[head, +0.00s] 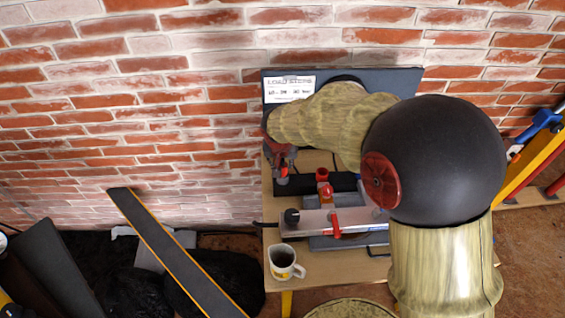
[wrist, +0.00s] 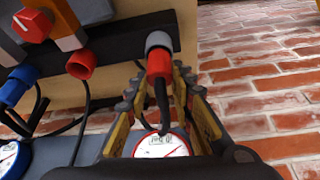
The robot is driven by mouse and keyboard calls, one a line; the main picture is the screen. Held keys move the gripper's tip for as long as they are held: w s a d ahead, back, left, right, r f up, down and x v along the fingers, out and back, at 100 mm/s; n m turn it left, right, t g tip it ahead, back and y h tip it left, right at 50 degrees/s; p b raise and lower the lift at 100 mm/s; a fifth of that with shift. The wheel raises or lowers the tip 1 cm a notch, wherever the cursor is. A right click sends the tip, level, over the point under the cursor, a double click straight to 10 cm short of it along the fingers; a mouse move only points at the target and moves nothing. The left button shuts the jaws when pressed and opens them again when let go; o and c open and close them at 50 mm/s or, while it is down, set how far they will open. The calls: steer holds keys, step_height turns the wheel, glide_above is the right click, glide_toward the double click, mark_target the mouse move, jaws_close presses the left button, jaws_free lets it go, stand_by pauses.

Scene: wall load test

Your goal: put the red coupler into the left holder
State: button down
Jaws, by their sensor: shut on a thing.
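My gripper (wrist: 163,95) is shut on the red coupler (wrist: 158,64), a red body below a grey collar, with a black hose running down from it. In the wrist view the grey collar meets the end of a black rail (wrist: 118,42); I cannot tell whether it is seated in a holder there. In the head view my gripper (head: 281,165) is over the left end of the black rail (head: 300,186), and the coupler is mostly hidden. Another red ring-shaped fitting (wrist: 80,64) and a blue fitting (wrist: 20,84) sit along the rail in the wrist view.
A white-faced gauge (wrist: 162,146) lies behind the fingers. A grey block with a red lever (head: 335,222) and a mug (head: 284,262) stand on the bench. A dark board with a sign (head: 289,88) stands against the brick wall. Black hoses hang near the rail.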

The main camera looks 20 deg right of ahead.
steer(key=shift+f, duration=0.15)
stand_by(0.3)
steer(key=c, duration=1.6)
jaws_free()
steer(key=o, duration=0.5)
steer(key=shift+o, duration=0.6)
steer(key=shift+r+p, duration=2.35)
steer(key=shift+r, duration=1.7)
